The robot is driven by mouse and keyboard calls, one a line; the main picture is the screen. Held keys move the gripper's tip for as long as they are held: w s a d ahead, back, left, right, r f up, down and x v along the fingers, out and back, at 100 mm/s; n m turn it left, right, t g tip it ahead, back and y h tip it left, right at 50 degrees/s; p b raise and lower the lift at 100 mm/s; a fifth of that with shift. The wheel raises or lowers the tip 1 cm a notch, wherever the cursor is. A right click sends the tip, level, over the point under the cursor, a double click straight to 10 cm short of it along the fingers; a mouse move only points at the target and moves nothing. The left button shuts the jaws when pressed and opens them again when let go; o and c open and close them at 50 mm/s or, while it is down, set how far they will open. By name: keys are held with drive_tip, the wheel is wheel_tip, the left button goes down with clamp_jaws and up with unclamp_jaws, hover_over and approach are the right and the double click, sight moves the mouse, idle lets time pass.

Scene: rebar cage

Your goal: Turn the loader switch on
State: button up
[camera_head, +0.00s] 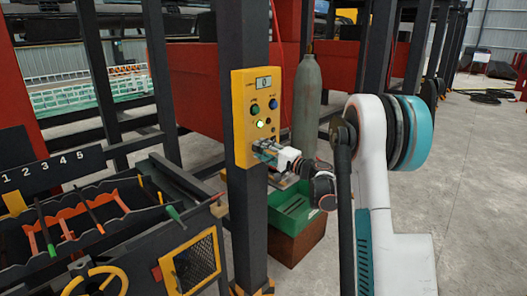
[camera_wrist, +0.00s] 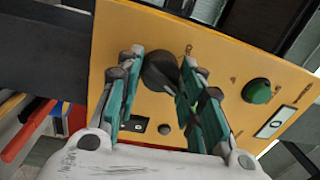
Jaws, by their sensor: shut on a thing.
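The yellow control panel (camera_head: 243,125) is mounted on a dark upright post. It fills much of the wrist view (camera_wrist: 225,60), tilted. The black rotary switch (camera_wrist: 160,71) is on the panel, between the teal fingers of my gripper (camera_wrist: 161,64). My gripper is shut on this knob, one finger on each side. In the head view, my gripper (camera_head: 267,151) is at the lower part of the panel and hides the knob. The pointing direction of the knob is hard to tell.
The panel has a display reading 0 (camera_head: 264,83), a green button (camera_head: 255,109), a blue button (camera_head: 273,103) and a bright lamp (camera_head: 260,123). A grey gas cylinder (camera_head: 306,105) and green box (camera_head: 293,210) stand behind. A tool rack (camera_head: 70,225) is left. Floor at right is open.

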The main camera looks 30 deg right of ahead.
drive_tip(key=shift+m, duration=1.6)
drive_tip(key=o, duration=1.1)
drive_tip(key=shift+c, duration=0.2)
drive_tip(key=r+v, duration=0.1)
drive_tip(key=v, duration=1.1)
drive_tip(key=shift+f, duration=0.45)
drive_tip(key=shift+a, duration=0.15)
